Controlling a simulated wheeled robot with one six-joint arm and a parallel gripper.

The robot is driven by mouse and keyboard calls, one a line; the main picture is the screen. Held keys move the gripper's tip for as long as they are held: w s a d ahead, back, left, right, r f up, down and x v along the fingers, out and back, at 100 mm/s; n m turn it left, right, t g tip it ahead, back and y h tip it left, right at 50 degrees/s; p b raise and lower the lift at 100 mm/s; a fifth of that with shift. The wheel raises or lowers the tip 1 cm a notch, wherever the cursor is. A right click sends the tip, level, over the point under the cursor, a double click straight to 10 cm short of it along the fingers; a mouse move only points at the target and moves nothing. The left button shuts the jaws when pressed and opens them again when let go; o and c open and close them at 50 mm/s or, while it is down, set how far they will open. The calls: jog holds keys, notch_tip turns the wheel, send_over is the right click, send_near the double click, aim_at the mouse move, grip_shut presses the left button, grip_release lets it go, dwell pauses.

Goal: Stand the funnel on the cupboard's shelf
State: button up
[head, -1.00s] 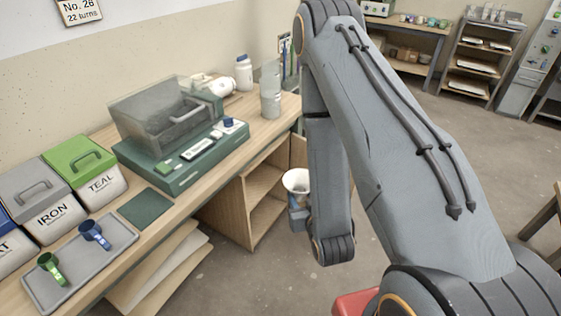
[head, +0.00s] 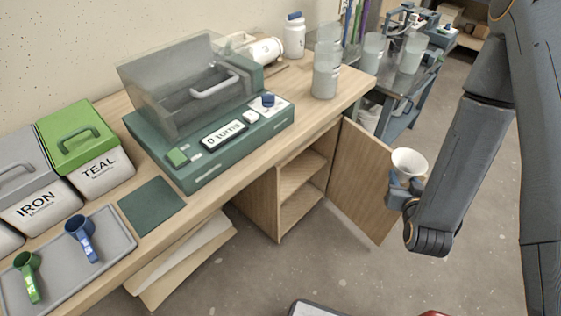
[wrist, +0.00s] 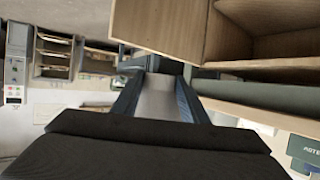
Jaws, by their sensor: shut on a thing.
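The white funnel (head: 409,162) is held by my gripper (head: 404,184), with its wide mouth upward. In the wrist view the pale funnel (wrist: 158,97) shows between the two fingers (wrist: 157,88); its lower part is hidden in the head view. The cupboard (head: 262,205) under the bench stands open. Its shelf (head: 298,176) shows bare where I can see it, and its deeper inside is hidden. The wooden door (head: 362,178) is swung out to the right. My gripper and the funnel are outside the cupboard, to the right of the door's free edge.
The bench above holds a green machine (head: 205,140) with a clear lid, stacked clear cups (head: 326,75), lidded buckets (head: 85,150) and a grey tray (head: 110,235) with scoops. A blue-grey cart (head: 400,115) stands behind the door. Floor before the cupboard is clear.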

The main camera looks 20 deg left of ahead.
jog(key=w+a+f+n+y+b, duration=0.2)
jog(key=w+a+f+y+b, duration=0.1)
jog(key=w+a+f+b, duration=0.65)
jog(key=n+g+y+b, duration=0.4)
jog(key=n+y+b, duration=0.15)
jog(key=b, duration=2.75)
send_over(290, 178)
notch_tip(290, 178, down, 14)
jog(key=shift+h, duration=0.35)
notch_tip(290, 178, down, 9)
jog(key=b, duration=0.4)
jog(key=shift+s+f+b, duration=0.15)
jog(key=shift+b, duration=0.2)
jog(key=shift+f, duration=0.4)
jog(key=shift+a+f, duration=0.1)
jog(key=shift+f, duration=0.1)
jog(key=o, duration=1)
jog(key=shift+o, duration=0.2)
jog(key=shift+r, duration=0.1)
